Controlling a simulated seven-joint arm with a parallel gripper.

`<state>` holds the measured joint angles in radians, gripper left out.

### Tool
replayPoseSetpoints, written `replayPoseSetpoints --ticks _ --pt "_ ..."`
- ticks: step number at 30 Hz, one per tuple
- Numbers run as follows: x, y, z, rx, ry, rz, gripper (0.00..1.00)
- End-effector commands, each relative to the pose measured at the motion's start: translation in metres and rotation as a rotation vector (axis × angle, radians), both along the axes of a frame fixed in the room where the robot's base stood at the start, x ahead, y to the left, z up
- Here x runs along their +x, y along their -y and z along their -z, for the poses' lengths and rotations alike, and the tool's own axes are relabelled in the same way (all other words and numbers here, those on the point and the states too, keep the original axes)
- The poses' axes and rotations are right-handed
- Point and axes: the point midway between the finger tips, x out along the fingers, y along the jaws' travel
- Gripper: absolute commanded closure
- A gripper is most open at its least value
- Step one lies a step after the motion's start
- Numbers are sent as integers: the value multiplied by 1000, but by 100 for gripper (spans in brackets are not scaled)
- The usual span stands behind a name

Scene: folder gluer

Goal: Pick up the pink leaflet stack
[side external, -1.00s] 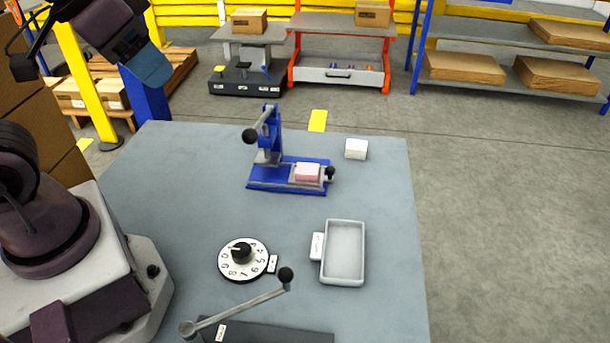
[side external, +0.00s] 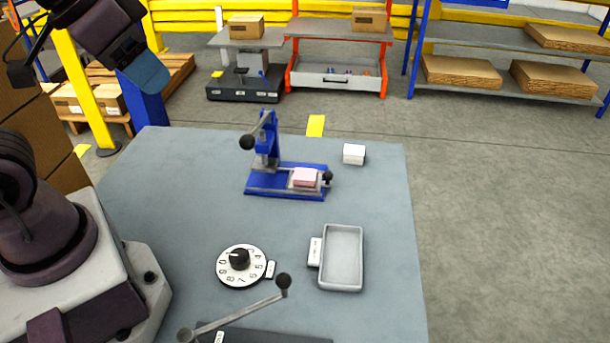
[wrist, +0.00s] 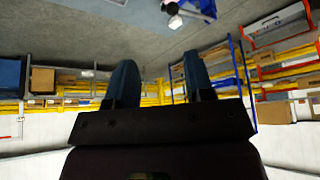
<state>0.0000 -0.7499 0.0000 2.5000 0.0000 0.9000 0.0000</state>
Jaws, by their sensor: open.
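The pink leaflet stack (side external: 305,177) lies on the carriage at the right end of the blue press (side external: 265,182), on the table. My gripper (wrist: 158,82) shows in the wrist view with two blue fingers apart and nothing between them. In the side view, part of my gripper (side external: 150,72) is at the upper left, raised well above the table and far from the pink stack. The wrist view looks out across the room, and the pink stack cannot be made out there.
A white stack (side external: 353,154) lies right of the press. Nearer are a numbered dial (side external: 252,274), a grey tray (side external: 342,258) and a dark base with a lever (side external: 250,308). The table (side external: 385,210) is bare along its right side. Shelves with boxes stand behind.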

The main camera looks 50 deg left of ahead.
Motion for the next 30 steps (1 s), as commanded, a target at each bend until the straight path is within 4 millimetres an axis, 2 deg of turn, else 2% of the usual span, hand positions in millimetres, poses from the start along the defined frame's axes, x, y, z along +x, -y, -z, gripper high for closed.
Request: replayPoseSetpoints --ticks 14,16,17,26,30 --pt "0 0 0 0 0 0 52" --pt "0 0 0 0 0 0 36" --pt "0 0 0 0 0 0 32" --pt "3 2 2 0 -2 17 32" --pt "23 13 16 1 -10 153 32"
